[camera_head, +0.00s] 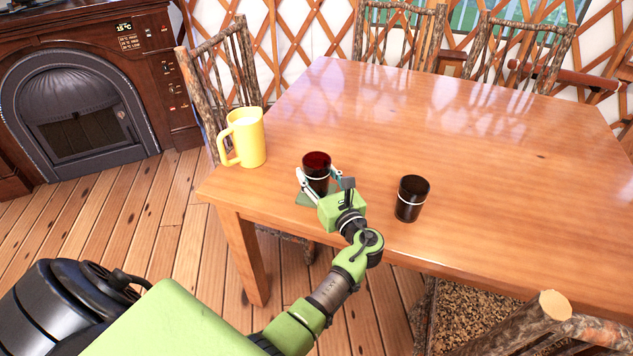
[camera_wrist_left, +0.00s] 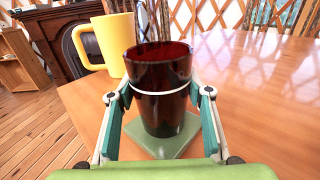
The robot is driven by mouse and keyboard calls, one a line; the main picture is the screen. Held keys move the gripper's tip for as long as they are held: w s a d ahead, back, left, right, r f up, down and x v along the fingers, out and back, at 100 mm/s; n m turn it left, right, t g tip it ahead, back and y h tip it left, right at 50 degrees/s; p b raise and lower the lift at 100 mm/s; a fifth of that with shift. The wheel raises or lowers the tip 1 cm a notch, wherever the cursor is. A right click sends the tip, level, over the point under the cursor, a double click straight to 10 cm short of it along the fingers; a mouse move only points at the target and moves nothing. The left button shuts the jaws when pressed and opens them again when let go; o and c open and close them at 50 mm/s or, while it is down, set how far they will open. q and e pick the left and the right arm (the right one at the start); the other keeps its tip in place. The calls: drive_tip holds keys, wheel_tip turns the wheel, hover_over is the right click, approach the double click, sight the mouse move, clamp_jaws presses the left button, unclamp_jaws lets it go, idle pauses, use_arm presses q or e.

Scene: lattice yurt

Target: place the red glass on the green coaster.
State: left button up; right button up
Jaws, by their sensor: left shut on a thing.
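The dark red glass (camera_head: 317,163) with a pale ring stands upright near the table's left front corner. In the left wrist view the red glass (camera_wrist_left: 158,104) sits between my fingers, with its base over the middle of the green coaster (camera_wrist_left: 178,144). It looks to be on the coaster, but I cannot tell if a small gap is left under it. The coaster (camera_head: 304,199) is mostly hidden by the glass and gripper in the head view. My left gripper (camera_head: 313,182) is shut on the red glass, its fingers on either side. My right gripper is not in view.
A yellow mug (camera_head: 249,139) stands behind and left of the glass. A black glass (camera_head: 411,198) stands to the right on the wooden table (camera_head: 480,170). Log chairs (camera_head: 222,75) surround the table. The table's middle and right are clear.

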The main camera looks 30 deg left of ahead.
use_arm(q)
drive_tip(key=shift+f, duration=0.1)
drive_tip(key=o, duration=0.7)
drive_tip(key=shift+f, duration=0.1)
drive_tip(key=o, duration=0.4)
drive_tip(key=shift+r, duration=0.2)
